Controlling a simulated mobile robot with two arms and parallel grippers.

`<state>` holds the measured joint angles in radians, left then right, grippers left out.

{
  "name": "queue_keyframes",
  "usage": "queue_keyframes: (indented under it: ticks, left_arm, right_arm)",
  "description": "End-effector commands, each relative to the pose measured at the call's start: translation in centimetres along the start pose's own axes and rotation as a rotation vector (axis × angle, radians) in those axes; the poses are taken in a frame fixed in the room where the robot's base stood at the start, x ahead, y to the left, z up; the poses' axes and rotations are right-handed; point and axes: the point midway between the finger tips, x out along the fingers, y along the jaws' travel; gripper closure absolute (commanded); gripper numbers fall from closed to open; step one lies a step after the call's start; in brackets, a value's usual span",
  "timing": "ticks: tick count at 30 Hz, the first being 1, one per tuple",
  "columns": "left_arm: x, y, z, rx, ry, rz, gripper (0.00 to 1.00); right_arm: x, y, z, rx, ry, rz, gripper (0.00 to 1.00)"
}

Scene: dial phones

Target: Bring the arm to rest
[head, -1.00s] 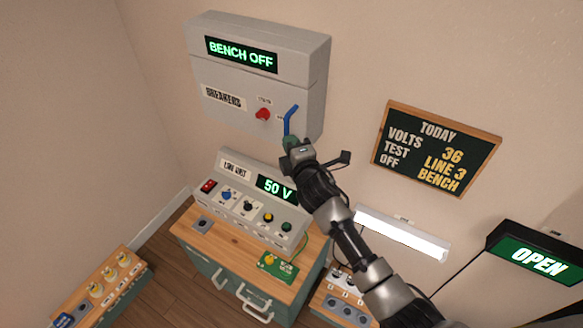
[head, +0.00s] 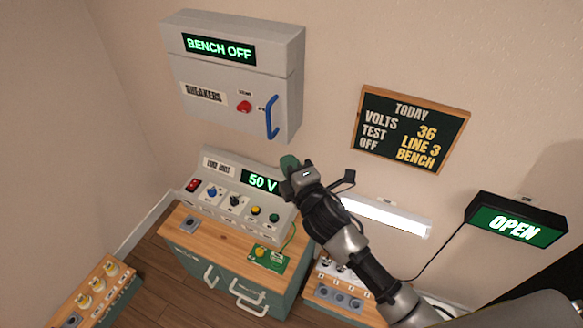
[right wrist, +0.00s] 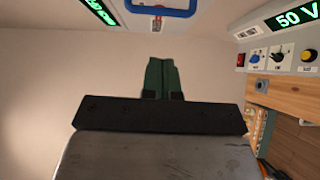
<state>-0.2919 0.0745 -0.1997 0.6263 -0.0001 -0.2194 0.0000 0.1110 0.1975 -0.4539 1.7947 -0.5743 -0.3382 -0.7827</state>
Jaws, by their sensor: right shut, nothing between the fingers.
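My right gripper (head: 289,163) is in the air below the breaker box and just right of the line unit's display. In the right wrist view its green fingers (right wrist: 162,78) are together with nothing between them. The grey breaker box (head: 235,85) on the wall reads BENCH OFF. Its blue handle (head: 272,117) is on the front at the right, apart from the gripper; part of it shows in the right wrist view (right wrist: 160,12). My left gripper does not show.
The line unit (head: 235,200) reads 50 V and stands on a wooden-topped cabinet (head: 215,240). A green board (head: 268,260) lies on that top. A chalkboard (head: 411,130), a lamp (head: 385,216) and an OPEN sign (head: 515,222) are to the right. A low bench (head: 100,300) is at lower left.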

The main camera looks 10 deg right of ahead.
Motion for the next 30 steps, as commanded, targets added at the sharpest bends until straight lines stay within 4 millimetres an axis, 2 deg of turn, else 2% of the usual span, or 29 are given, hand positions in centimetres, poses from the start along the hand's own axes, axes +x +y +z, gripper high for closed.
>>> queue_keyframes:
  ticks: [3, 9, 11, 13, 14, 17, 18, 20, 21, 24, 26, 27, 29, 30]
  left_arm:
    - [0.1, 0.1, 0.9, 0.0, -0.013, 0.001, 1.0]
    - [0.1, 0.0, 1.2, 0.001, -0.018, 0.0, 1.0]
    - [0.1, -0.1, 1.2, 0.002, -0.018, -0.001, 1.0]
    - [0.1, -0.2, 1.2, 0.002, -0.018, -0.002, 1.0]
    - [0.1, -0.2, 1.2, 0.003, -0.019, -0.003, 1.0]
    - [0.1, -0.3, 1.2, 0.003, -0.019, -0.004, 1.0]
    - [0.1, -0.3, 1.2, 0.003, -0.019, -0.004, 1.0]
    - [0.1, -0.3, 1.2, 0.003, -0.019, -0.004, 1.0]
    - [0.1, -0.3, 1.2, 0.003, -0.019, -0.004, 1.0]
    - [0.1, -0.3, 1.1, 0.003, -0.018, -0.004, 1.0]
    - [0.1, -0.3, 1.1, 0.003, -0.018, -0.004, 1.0]
    - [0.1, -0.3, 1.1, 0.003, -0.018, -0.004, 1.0]
    - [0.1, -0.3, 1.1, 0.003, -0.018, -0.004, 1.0]
    - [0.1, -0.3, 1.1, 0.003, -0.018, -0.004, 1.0]
  right_arm:
    - [-0.7, 0.0, 0.1, 0.0, 0.0, 0.0, 1.0]
    - [-0.9, -0.4, 0.2, 0.006, -0.002, -0.009, 1.0]
    - [-1.0, -1.5, 0.4, 0.025, -0.008, -0.033, 1.0]
    - [-1.1, -4.1, 0.9, 0.074, -0.021, -0.088, 1.0]
    - [-1.2, -5.7, 1.1, 0.101, -0.03, -0.12, 1.0]
    - [-2.5, -12.3, 2.3, 0.227, -0.078, -0.255, 1.0]
    - [-3.4, -15.3, 2.8, 0.286, -0.105, -0.315, 1.0]
    - [-5.1, -19.6, 3.4, 0.376, -0.151, -0.402, 1.0]
    - [-6.4, -22.4, 3.8, 0.434, -0.184, -0.455, 1.0]
    - [-10.5, -28.9, 4.5, 0.577, -0.281, -0.585, 1.0]
    - [-13.3, -32.5, 4.7, 0.66, -0.346, -0.658, 1.0]
    - [-15.5, -34.9, 4.8, 0.715, -0.394, -0.705, 1.0]
    - [-18.8, -38.0, 4.8, 0.795, -0.468, -0.769, 1.0]
    - [-21.2, -40.0, 4.8, 0.846, -0.522, -0.811, 1.0]
